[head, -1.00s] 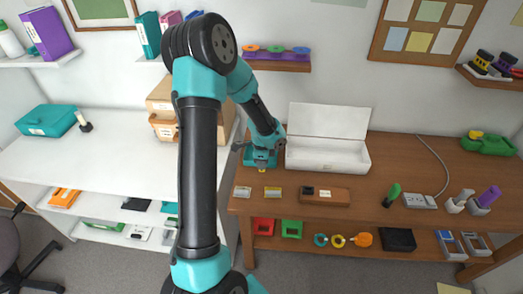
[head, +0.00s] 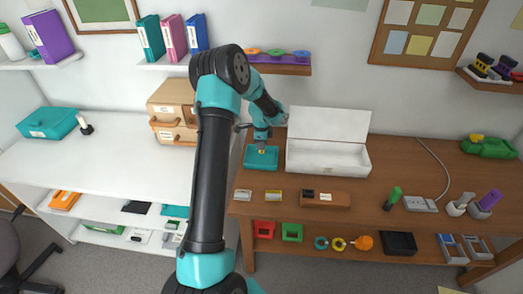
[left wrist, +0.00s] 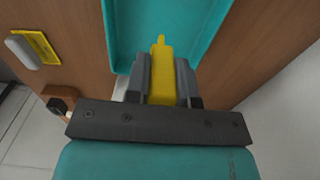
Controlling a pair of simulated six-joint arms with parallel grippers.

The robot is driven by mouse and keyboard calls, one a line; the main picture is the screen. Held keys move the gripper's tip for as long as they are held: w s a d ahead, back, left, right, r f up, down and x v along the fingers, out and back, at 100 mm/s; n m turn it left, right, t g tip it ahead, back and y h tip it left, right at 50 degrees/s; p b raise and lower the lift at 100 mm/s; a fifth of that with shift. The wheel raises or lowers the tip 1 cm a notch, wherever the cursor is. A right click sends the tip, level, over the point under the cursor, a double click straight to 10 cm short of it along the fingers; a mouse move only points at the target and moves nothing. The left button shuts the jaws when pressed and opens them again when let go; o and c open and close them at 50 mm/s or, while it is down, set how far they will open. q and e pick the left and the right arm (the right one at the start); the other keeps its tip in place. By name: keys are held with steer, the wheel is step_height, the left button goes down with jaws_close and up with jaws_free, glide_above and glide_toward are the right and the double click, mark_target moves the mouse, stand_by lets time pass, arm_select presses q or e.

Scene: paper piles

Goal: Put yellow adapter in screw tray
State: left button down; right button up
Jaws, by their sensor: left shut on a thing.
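The yellow adapter (left wrist: 162,75) is clamped between the grey fingers of my left gripper (left wrist: 162,80) in the left wrist view. In the head view my left gripper (head: 262,146) points down, with the yellow adapter (head: 262,151) a small spot at its tip. The teal screw tray (head: 261,160) lies on the wooden desk, left of the white box. The tray also shows in the left wrist view (left wrist: 185,22), behind the adapter's tip. The adapter appears held over the tray; I cannot tell the exact gap. My right gripper is not in view.
An open white box (head: 327,158) stands just right of the tray. Two small grey and yellow items (head: 273,195) and a brown block (head: 325,198) lie near the desk's front edge. A white shelf unit (head: 100,160) stands to the left.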

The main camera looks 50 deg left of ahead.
arm_select(q)
steer(key=shift+f, duration=0.1)
steer(key=shift+f, duration=1.7)
steer(key=shift+f, duration=0.15)
steer(key=c, duration=1)
jaws_free()
step_height(320, 180, up, 12)
steer(key=shift+r, duration=0.2)
